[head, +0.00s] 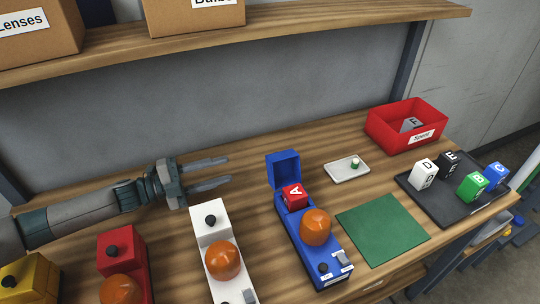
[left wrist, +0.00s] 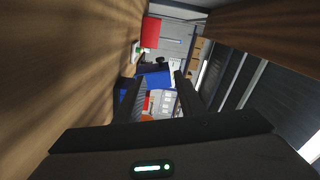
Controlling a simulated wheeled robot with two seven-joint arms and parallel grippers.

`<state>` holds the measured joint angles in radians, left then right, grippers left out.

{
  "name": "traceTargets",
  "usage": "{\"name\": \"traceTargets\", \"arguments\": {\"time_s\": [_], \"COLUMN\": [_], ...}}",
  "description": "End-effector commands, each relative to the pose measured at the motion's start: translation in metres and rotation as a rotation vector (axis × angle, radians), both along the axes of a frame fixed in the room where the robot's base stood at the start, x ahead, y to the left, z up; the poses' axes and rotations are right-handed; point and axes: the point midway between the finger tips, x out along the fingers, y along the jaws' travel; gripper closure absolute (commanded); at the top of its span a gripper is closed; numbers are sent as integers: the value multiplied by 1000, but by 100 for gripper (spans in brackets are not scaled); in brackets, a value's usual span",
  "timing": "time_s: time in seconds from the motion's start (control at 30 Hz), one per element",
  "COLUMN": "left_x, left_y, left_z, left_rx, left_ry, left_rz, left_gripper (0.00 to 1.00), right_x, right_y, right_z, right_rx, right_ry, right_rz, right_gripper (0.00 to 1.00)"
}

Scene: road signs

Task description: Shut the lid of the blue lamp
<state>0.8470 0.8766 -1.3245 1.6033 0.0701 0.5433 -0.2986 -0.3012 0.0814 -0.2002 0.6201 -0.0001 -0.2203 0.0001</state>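The blue lamp (head: 306,254) stands on the bench with an orange dome on it. Its blue lid (head: 284,168) stands open, raised at the far end. A red block marked A (head: 293,195) sits in the compartment below the lid. My left gripper (head: 229,170) is open and empty, to the left of the lid and apart from it, with its fingers pointing right. In the left wrist view, the blue lid (left wrist: 155,76) shows ahead, between and beyond the fingers (left wrist: 160,95). My right gripper is not in view.
White (head: 209,235), red (head: 122,249) and yellow (head: 31,279) lamps stand to the left. Right of the blue lamp are a green mat (head: 383,230), a small white tray (head: 342,175), a dark tray (head: 447,206) with several blocks, and a red bin (head: 384,130). A shelf (head: 300,29) runs above.

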Motion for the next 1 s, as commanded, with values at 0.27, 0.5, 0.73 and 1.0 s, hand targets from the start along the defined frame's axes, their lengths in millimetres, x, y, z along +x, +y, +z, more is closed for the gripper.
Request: {"name": "traceTargets", "arguments": {"time_s": [0.27,0.5,0.73,1.0], "left_x": [17,33,46,52], "left_y": [-47,-88,-120,-136], "left_z": [4,4,2,1], "left_rx": [-2,-2,0,0], "left_ry": [0,-1,1,1], "left_rz": [-2,-3,0,0], "left_gripper": [64,64,64,64], "right_x": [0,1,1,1], "right_y": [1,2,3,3], "right_z": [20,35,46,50], "right_rx": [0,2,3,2], "right_ry": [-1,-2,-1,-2], "right_rz": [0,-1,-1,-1], "right_gripper": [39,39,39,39]}}
